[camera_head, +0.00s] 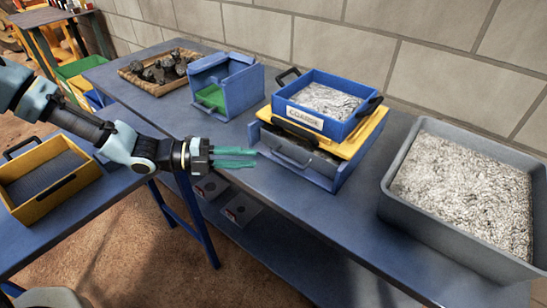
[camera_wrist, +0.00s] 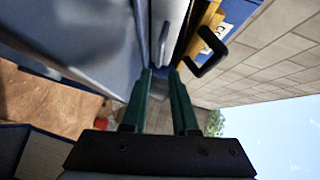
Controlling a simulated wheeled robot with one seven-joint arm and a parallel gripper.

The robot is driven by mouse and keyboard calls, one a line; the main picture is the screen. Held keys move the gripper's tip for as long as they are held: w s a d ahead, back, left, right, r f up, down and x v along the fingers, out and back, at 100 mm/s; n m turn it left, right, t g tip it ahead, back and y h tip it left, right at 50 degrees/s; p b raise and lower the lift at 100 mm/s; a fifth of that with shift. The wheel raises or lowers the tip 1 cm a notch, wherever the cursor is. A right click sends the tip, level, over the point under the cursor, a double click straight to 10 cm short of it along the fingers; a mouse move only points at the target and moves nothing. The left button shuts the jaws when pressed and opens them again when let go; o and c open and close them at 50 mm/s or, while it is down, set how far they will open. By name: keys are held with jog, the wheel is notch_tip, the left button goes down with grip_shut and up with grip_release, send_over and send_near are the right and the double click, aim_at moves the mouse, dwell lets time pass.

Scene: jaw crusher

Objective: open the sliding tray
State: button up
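In the wrist view a grey bar handle (camera_wrist: 164,43) shows just beyond the fingertips. My gripper (camera_head: 256,158) has two green fingers pointing at the tray's front, close to the handle's left end. In the wrist view my gripper (camera_wrist: 160,71) has its fingers apart, with nothing seen held between them. Whether a fingertip touches the handle I cannot tell.
A blue box (camera_head: 339,122) labelled "COARSE", filled with pale gravel, sits on the yellow layer (camera_head: 352,143). A grey tub of gravel (camera_head: 394,200) stands at right. A blue open box (camera_head: 240,92) and a basket of dark rocks (camera_head: 148,86) stand at left. The bench front is clear.

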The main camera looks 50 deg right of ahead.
aim_at(287, 158)
jog(key=p+x, duration=0.2)
jog(key=x, duration=0.8)
jog(key=shift+s+d+f+p, duration=0.1)
jog(key=shift+s+d+p, duration=0.05)
jog(key=shift+s+p, duration=0.15)
jog(key=shift+c, duration=0.4)
grip_shut()
jog(key=shift+w, duration=0.1)
dwell(0.5)
